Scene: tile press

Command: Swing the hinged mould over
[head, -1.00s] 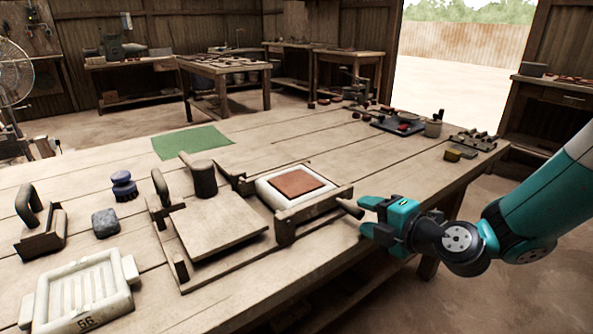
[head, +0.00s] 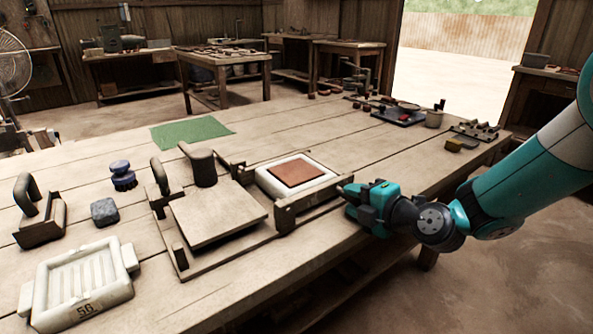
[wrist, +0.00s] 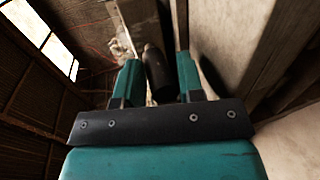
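The hinged mould is a wooden frame (head: 308,207) around a white block (head: 262,181) with a reddish-brown clay tile (head: 298,173) on top. It lies flat on the table, right of a square wooden board (head: 215,212) on a base. My gripper (head: 350,197) is at the mould's right side, at its handle. In the wrist view the dark rounded handle (wrist: 158,72) lies between the two teal fingers of my gripper (wrist: 157,70), with narrow gaps showing on both sides. The fingers look open around it. In the head view my gripper hides most of the handle.
A white ribbed mould (head: 80,285), a grey block (head: 104,212), a purple-topped brush (head: 122,176) and a handled wooden tool (head: 40,220) stand at left. A green cloth (head: 190,132) lies behind. Small tools sit at the far right. The front right table edge is near my arm.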

